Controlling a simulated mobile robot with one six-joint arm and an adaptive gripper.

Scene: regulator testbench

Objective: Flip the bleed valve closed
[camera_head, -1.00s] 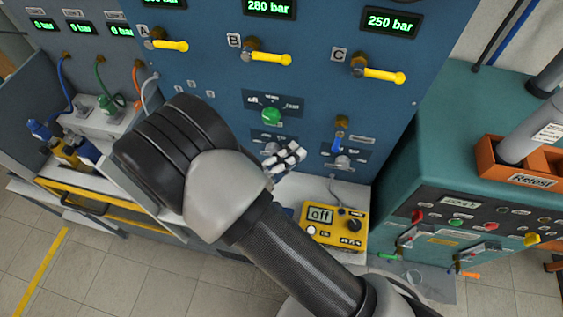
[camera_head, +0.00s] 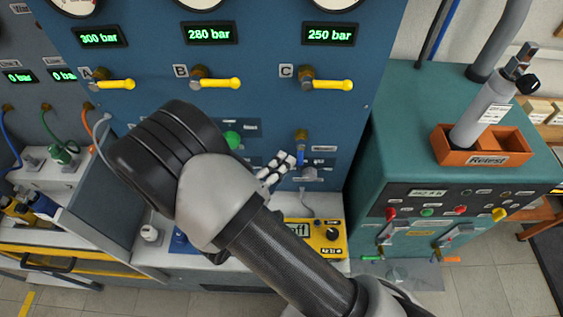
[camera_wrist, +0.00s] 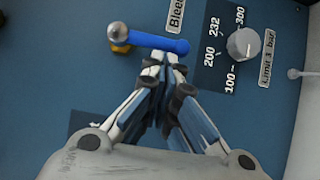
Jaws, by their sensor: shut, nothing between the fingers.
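The bleed valve has a brass body (camera_head: 301,135) and a blue lever (camera_head: 302,156) on the blue panel. In the head view the lever points down. In the wrist view the blue lever (camera_wrist: 155,42) runs left to right, from a round metal pivot to its tip, beside a partly cut-off "Bleed" label (camera_wrist: 176,15). My gripper (camera_head: 285,162) is just left of the lever in the head view. In the wrist view my gripper (camera_wrist: 164,60) is shut and empty, its fingertips right by the lever's outer half. I cannot tell whether they touch it.
A grey limit knob (camera_wrist: 243,44) sits close beyond the lever's tip. Yellow-handled valves (camera_head: 326,84) line the panel above. A green knob (camera_head: 232,139) is left of my gripper. A yellow control box (camera_head: 325,238) stands below. A teal cabinet (camera_head: 400,120) is at the right.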

